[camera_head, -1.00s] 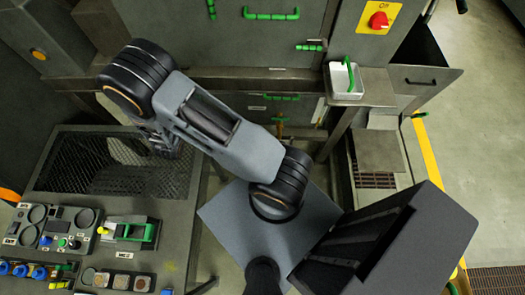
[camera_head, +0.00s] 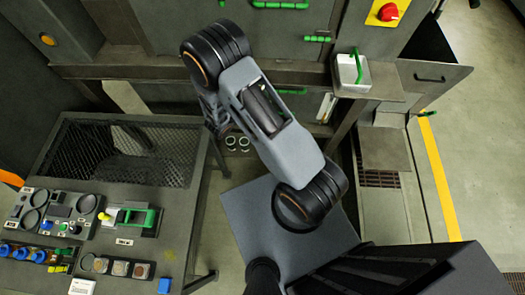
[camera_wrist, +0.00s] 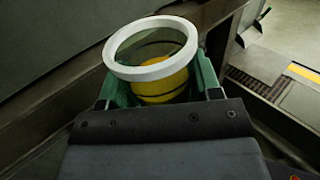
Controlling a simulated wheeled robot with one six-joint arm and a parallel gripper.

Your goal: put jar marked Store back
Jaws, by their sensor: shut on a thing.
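My gripper (camera_wrist: 163,80) is shut on a jar (camera_wrist: 158,88) in the wrist view, with a green finger on each side of it. The jar has a wide white rim, seen from above, and yellow contents or a yellow body below. No marking can be read on it, so I cannot tell if it says Store.
A table with a mesh panel (camera_head: 128,150) is at left, with a tray of dials (camera_head: 55,213), blue-topped jars (camera_head: 22,252) and a sample rack (camera_head: 118,267). Pale rings (camera_head: 237,143) show beyond my arm. A white bin (camera_head: 352,73) sits on a right ledge.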

